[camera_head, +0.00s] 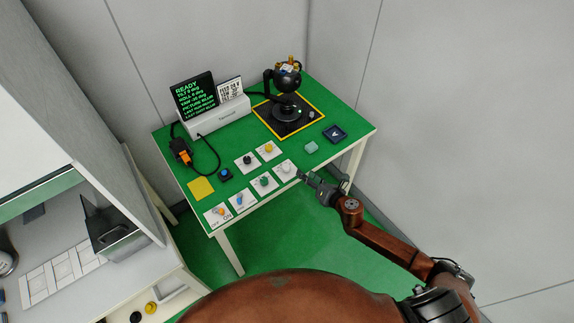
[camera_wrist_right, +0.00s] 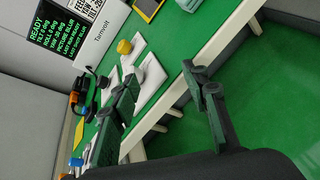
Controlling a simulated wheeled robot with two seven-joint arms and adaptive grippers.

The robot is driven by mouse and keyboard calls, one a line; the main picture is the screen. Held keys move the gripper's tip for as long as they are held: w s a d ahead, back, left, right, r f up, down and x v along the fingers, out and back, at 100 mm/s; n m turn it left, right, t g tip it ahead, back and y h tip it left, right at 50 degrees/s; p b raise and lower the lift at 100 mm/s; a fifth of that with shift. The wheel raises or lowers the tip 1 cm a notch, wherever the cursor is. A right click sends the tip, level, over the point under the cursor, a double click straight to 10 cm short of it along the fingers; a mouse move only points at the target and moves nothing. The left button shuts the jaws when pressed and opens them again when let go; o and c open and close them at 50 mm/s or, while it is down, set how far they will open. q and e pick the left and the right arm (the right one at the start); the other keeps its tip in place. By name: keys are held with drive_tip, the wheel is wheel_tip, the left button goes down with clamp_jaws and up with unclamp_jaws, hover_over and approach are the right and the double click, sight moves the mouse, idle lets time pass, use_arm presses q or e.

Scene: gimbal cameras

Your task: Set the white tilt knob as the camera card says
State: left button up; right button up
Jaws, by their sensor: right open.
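The white tilt knob (camera_head: 286,166) sits on a white plate at the right end of the front row of controls on the green table. In the right wrist view the white knob (camera_wrist_right: 153,72) shows beyond my fingers. My right gripper (camera_head: 304,177) is just to the right of that plate. In the wrist view the right gripper (camera_wrist_right: 165,95) has its fingers wide apart with nothing between them. The camera card (camera_head: 230,89) stands beside the black screen (camera_head: 194,95); its print is too small to read surely. The screen shows READY above several green lines. My left gripper is out of view.
The gimbal camera (camera_head: 287,78) stands on a black, yellow-edged base at the back right. A pale green block (camera_head: 311,148) and a dark tray (camera_head: 335,133) lie at the right, near the table edge.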

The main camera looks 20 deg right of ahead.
sight(287, 166)
drive_tip(key=w+a+n+y, duration=0.1)
drive_tip(key=w+a+n, duration=0.1)
drive_tip(key=n, duration=0.1)
drive_tip(key=w+a+n+g+y, duration=0.1)
drive_tip(key=w+a+n, duration=0.1)
drive_tip(key=n, duration=0.1)
drive_tip(key=w+a+n+g+y, duration=0.1)
drive_tip(key=w+a+n, duration=0.1)
drive_tip(key=a+n, duration=0.1)
drive_tip(key=shift+w+n+b, duration=0.3)
drive_tip(key=shift+n+b, duration=0.05)
drive_tip(key=shift+n, duration=0.15)
drive_tip(key=shift+r, duration=0.1)
drive_tip(key=shift+c, duration=0.4)
clamp_jaws()
